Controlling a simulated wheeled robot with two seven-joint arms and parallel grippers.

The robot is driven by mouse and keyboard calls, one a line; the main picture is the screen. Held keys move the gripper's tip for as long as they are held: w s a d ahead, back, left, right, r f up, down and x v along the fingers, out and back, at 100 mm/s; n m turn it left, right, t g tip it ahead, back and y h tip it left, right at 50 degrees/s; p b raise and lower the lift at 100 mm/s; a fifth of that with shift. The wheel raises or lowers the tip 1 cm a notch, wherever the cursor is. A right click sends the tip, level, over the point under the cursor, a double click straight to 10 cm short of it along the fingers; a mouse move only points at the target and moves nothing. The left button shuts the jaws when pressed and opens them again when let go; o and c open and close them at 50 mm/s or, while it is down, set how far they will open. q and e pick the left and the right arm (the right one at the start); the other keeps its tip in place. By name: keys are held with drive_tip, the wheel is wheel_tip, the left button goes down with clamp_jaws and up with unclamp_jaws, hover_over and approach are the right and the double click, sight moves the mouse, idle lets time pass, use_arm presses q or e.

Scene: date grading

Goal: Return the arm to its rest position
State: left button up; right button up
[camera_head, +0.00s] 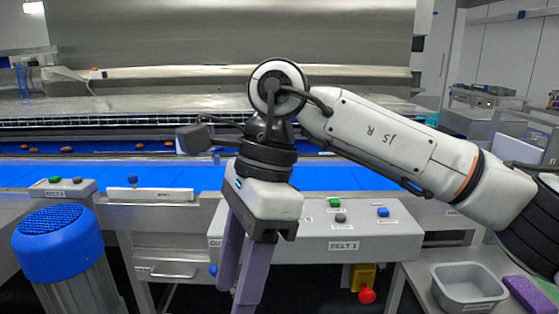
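My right arm comes in from the right and crosses the middle of the view. Its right gripper (238,285) hangs down in front of the control panel (377,243), with two purple fingers. The fingers stand apart with a narrow gap, and nothing shows between them. The nearer finger runs to the bottom edge of the picture. My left arm and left gripper are not in view.
A blue conveyor belt (90,177) runs behind the arm, with a few brown dates (66,149) at its far left. A blue-capped motor (58,242) stands front left. A grey bin (468,287) and a purple item (531,296) sit at lower right. A red knob (367,295) is below the panel.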

drive_tip(key=s+a+r+m+g+y, duration=0.35)
drive_tip(key=s+a+g+y, duration=0.35)
drive_tip(key=s+a+y, duration=0.3)
drive_tip(key=w+d+f+m+t+y, duration=0.1)
drive_tip(key=w+d+m+t+y, duration=0.2)
drive_tip(key=w+m+t+y, duration=0.55)
drive_tip(key=w+d+f+m+t+y, duration=0.1)
drive_tip(key=w+d+m+t+y, duration=0.15)
drive_tip(key=w+m+t, duration=0.95)
drive_tip(key=s+d+f+m+t+h+p, duration=0.15)
drive_tip(key=d+f+m+t+h, duration=0.6)
drive_tip(key=m, duration=0.95)
drive_tip(key=s+d+f+m+g+h, duration=0.25)
drive_tip(key=d+f+m+h, duration=0.25)
drive_tip(key=f, duration=0.7)
drive_tip(key=s+d+f+m+g+h, duration=0.25)
drive_tip(key=d+f+m+h, duration=0.35)
drive_tip(key=f, duration=0.5)
drive_tip(key=s+d+f+m+g+h, duration=0.1)
drive_tip(key=s+d+f+m+g, duration=0.1)
drive_tip(key=s+f, duration=0.5)
drive_tip(key=s+d+f+m+g+h, duration=0.1)
drive_tip(key=s+d+f+m+g, duration=0.1)
drive_tip(key=s+d+f, duration=0.3)
drive_tip(key=s+f+g, duration=0.1)
drive_tip(key=s+f, duration=0.1)
drive_tip(key=s, duration=0.2)
drive_tip(key=shift+f+h, duration=0.15)
drive_tip(key=shift+h, duration=0.2)
